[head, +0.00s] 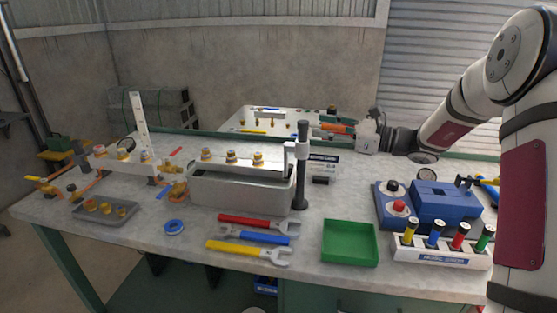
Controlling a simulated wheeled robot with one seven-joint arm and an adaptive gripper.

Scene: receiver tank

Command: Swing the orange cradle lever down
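The grey receiver tank (240,193) stands at the middle of the bench, with a pale bar (215,165) carrying several brass fittings over it. A small orange-brown part (174,190) sits at the tank's left end; I cannot tell whether it is the cradle lever. Another orange bar (84,188) lies at the far left under a pale rail. My gripper (338,130) is at the bench's back edge, right of the tank and apart from it. Orange finger-like parts point left there. It is small, and I cannot tell whether it is open or shut.
A dark post (302,165) rises at the tank's right end. Red (258,224) and yellow (248,252) wrenches lie in front. A green tray (350,243), a blue unit (440,203) and a marked rack (440,250) stand right. A perforated upright (139,122) stands left.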

